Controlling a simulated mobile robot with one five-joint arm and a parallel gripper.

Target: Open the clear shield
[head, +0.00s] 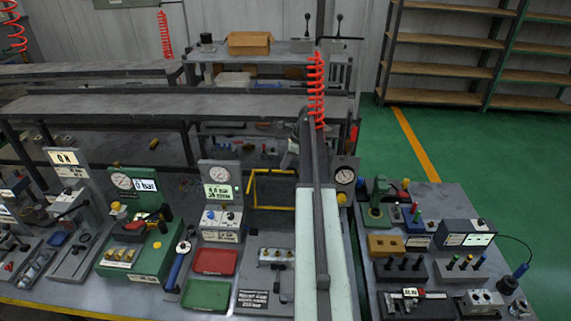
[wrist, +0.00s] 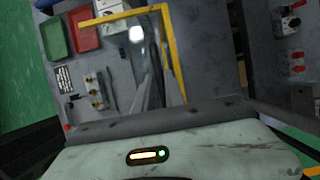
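The clear shield shows as a yellow frame (head: 254,188) at the back of the bench in the head view, left of my arm. In the wrist view its yellow edge (wrist: 171,50) runs across the top and down the right, with a bright glare inside it that suggests a transparent pane. My gripper (wrist: 152,75) seems to show as narrow grey fingers in front of the frame. I cannot tell whether they touch it or how far apart they are. In the head view my arm hides the gripper's tips.
A red tray (head: 215,261) and a green tray (head: 206,295) lie left of the shield. A grey valve block (head: 276,256) stands in front of it. Gauge panels (head: 220,190) stand to the left. A second bench (head: 440,200) with fixtures is at the right.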

